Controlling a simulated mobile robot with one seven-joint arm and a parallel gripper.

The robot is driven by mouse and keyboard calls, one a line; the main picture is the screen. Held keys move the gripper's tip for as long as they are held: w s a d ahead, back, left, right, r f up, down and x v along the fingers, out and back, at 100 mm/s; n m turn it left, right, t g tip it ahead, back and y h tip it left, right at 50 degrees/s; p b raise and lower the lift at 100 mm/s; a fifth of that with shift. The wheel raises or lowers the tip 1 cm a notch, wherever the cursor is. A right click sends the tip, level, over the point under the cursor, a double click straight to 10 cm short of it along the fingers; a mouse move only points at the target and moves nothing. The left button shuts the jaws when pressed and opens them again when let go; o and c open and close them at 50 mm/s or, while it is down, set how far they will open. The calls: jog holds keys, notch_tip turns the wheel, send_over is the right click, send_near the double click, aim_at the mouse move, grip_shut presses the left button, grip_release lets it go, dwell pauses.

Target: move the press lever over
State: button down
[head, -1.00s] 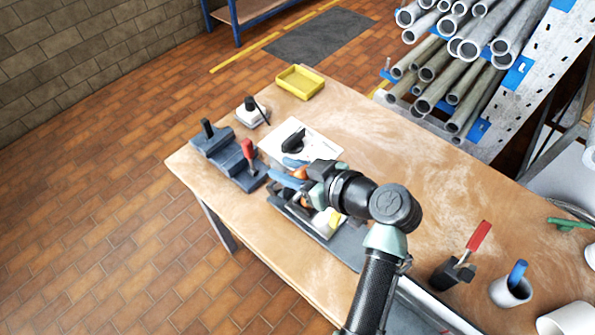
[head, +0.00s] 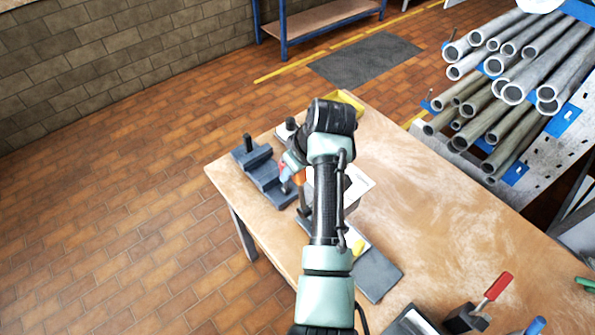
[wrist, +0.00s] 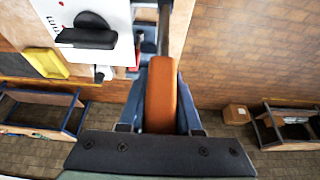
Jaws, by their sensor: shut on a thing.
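My gripper (head: 293,170) is shut on the orange grip (wrist: 161,95) of the press lever, one blue finger on each side of it in the wrist view. In the head view the orange grip (head: 299,178) shows just below the fingers, and the lever's dark shaft (head: 304,202) runs down from it toward the bench. The wrist view shows a dark rod beyond the grip. My wrist and forearm hide part of the lever and its base.
A dark stepped fixture (head: 262,175) stands left of the gripper. A white plate with a black handle (wrist: 88,32) is close by. A yellow tray (head: 347,101) is partly hidden at the back. A red-handled tool (head: 492,292) stands front right. The bench's right middle is clear.

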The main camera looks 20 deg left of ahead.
jog(key=shift+w+a, duration=0.1)
jog(key=shift+a, duration=0.05)
dwell(0.3)
jog(key=c, duration=0.6)
grip_release()
jog(key=shift+f, duration=0.1)
jog(key=b+v, duration=0.2)
jog(key=v, duration=1.1)
jog(key=shift+a, duration=0.2)
jog(key=shift+w, duration=0.15)
